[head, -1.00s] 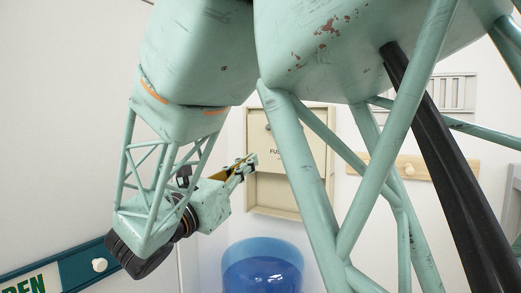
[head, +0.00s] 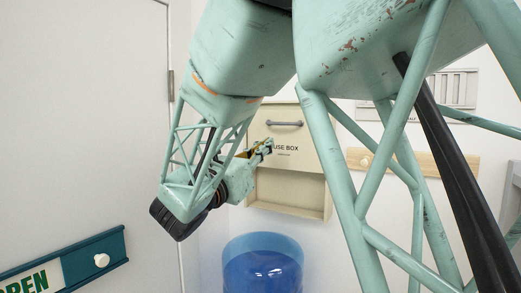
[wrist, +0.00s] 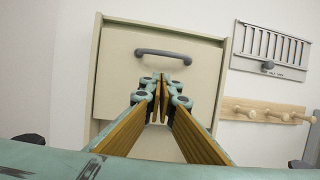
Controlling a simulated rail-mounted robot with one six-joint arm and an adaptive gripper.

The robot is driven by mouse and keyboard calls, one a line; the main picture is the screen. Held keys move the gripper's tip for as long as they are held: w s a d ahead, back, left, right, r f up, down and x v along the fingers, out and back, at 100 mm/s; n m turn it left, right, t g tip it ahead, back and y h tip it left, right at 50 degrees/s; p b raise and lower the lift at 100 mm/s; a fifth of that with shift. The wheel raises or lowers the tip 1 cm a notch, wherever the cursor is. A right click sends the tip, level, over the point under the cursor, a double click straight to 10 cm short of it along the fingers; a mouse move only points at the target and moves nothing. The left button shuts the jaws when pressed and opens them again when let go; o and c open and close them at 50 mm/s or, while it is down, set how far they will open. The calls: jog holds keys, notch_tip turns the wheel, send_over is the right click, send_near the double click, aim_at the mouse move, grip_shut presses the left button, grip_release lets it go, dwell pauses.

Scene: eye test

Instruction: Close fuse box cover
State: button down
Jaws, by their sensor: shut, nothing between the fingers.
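The fuse box (head: 327,200) is a beige wall box. Its cover (head: 300,158), with lettering and a grey bar handle (head: 284,124), spans the upper part; the lower recess (head: 285,190) is open. I cannot tell how far the cover tilts out from the wall. My gripper (head: 268,147) is shut and empty, in front of the cover's left side, over part of the lettering. In the wrist view my gripper (wrist: 160,88) points at the cover (wrist: 200,65), below the handle (wrist: 163,54). Whether the fingertips touch the cover is unclear.
A blue water bottle (head: 262,265) stands below the box. A wooden peg rail (wrist: 265,113) and a grey metal rack (wrist: 270,50) are on the wall to the right. A door with a green sign holder (head: 110,252) is at left. My arm hides part of the box.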

jog(key=shift+w+d+r+p, duration=0.15)
jog(key=shift+w+d+r, duration=0.2)
jog(key=shift+r, duration=0.3)
jog(key=shift+w+d+r+p, duration=0.1)
jog(key=shift+w+r, duration=0.4)
jog(key=shift+r, duration=0.15)
jog(key=shift+w+d+r+p, duration=0.15)
jog(key=shift+w+d+r, duration=0.2)
jog(key=shift+r, duration=0.3)
jog(key=shift+w+a, duration=0.1)
jog(key=shift+r, duration=0.1)
notch_tip(320, 180, up, 2)
jog(key=shift+r+p, duration=0.1)
jog(key=shift+p, duration=0.25)
jog(key=f+b+v, duration=0.2)
jog(key=b+v, duration=0.1)
jog(key=v, duration=1)
jog(key=shift+w+d+f, duration=0.2)
jog(key=shift+w+f, duration=0.2)
jog(key=shift+w, duration=0.05)
